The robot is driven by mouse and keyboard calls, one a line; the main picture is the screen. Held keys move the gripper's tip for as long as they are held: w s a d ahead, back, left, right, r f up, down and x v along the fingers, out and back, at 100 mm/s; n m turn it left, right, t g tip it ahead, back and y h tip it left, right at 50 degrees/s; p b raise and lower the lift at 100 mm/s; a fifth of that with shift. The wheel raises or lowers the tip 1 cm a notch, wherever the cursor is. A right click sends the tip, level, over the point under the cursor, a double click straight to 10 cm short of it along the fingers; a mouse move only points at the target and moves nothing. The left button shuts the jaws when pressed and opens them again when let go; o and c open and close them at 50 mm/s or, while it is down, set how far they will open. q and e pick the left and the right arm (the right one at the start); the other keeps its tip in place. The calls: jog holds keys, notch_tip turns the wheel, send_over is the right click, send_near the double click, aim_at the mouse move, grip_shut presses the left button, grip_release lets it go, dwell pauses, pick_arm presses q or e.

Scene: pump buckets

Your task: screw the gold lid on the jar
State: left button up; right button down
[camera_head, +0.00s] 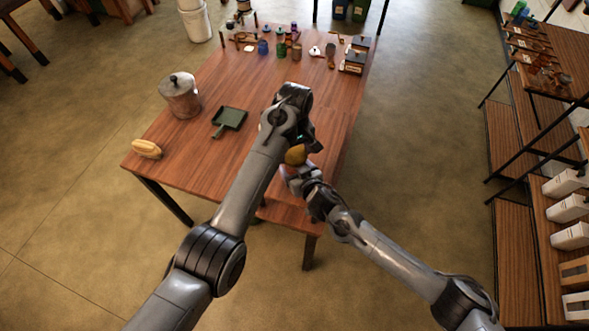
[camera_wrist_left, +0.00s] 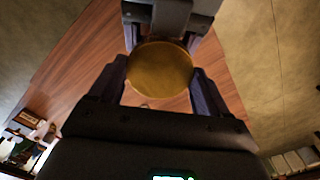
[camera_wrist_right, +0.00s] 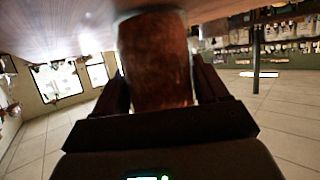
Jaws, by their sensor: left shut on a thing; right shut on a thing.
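The round gold lid (camera_wrist_left: 160,70) sits between the two fingers of my left gripper (camera_wrist_left: 158,88), which is shut on it from above. The lid also shows in the head view (camera_head: 296,154), near the table's front right edge. The jar (camera_wrist_right: 157,62), with a reddish-brown body, fills the space between the fingers of my right gripper (camera_wrist_right: 160,88), which is shut on it from the side. In the left wrist view the lid hides the jar beneath it. Whether lid and jar touch or are threaded together cannot be told.
The wooden table (camera_head: 188,150) holds a green dustpan (camera_head: 229,119), a lidded metal canister (camera_head: 181,96) and a yellow brush (camera_head: 146,149). Several small bottles and tools stand along the far edge. Shelving (camera_head: 515,215) stands at the right. The table's middle beyond my arms is clear.

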pick_arm(q)
jog(key=m, duration=0.6)
jog(key=o, duration=1.1)
jog(key=shift+r, duration=2.25)
